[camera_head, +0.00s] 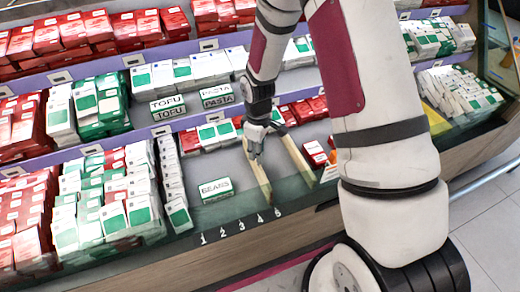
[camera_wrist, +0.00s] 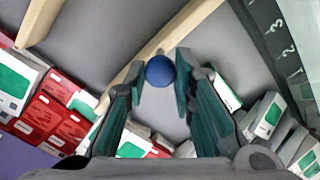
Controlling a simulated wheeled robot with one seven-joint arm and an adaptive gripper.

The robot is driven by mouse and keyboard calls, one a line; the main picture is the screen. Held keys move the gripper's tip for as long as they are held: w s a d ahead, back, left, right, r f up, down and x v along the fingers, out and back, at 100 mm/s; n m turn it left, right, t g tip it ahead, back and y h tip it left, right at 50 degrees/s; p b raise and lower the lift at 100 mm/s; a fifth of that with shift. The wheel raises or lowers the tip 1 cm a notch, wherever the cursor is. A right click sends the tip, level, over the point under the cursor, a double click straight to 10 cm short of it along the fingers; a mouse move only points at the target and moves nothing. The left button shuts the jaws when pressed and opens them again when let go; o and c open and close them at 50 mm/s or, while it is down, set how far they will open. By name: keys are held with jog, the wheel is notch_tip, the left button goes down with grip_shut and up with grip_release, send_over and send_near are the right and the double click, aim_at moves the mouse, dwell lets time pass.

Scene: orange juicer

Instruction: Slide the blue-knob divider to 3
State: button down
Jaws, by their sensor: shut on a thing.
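The held divider (camera_head: 259,178) is a pale wooden bar running from the back of the shelf bay to its front edge. Its front end lies near marks 4 and 5 on the number strip (camera_head: 241,225), right of the 3. In the wrist view, the divider (camera_wrist: 165,38) runs diagonally and its blue knob (camera_wrist: 160,71) sits between my fingertips. My gripper (camera_head: 254,151) points down over the divider; in the wrist view, my gripper (camera_wrist: 159,68) is shut on the blue knob. The knob is hidden in the head view.
A second wooden divider (camera_head: 297,158) stands to the right. A BEANS box (camera_head: 215,189) lies left of the held divider, with bare shelf between them. White-green boxes (camera_head: 173,185) line the bay's left side. Red boxes (camera_head: 315,154) stand beyond the second divider.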

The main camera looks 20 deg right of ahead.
jog(key=a, duration=1.1)
jog(key=shift+a+b, duration=0.25)
jog(key=shift+b, duration=0.15)
jog(key=c, duration=1.3)
grip_release()
jog(key=shift+c, duration=0.2)
notch_tip(320, 180, up, 12)
